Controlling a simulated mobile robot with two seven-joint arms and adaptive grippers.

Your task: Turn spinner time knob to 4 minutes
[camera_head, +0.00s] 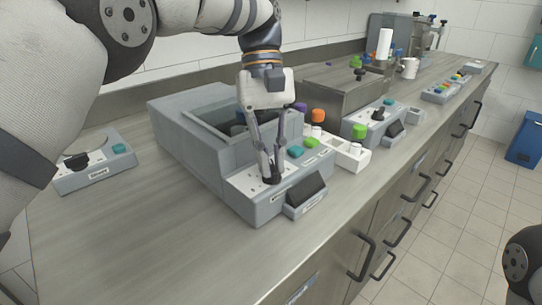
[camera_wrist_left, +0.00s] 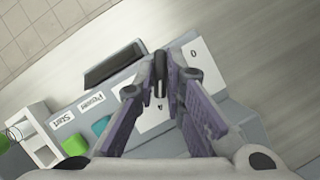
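The spinner (camera_head: 190,135) is a grey box with an open-topped chamber and a white sloped control panel at its front. The dark time knob (camera_wrist_left: 160,68) sits on that panel, mostly hidden by my fingertips in the head view. My left gripper (camera_head: 271,165) reaches down from above, its fingertips closed in on both sides of the knob. In the left wrist view, the two fingers (camera_wrist_left: 162,75) converge on the knob and appear to grip it. Numbers are partly visible on the panel, but the knob's setting cannot be read. My right gripper is out of view.
A teal button (camera_head: 295,151), a green button (camera_head: 311,142) and a dark tilted display (camera_head: 306,190) are beside the knob. A white rack (camera_head: 350,157) with coloured-cap vials stands to the right. Another device (camera_head: 92,175) is at left. The front counter is clear.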

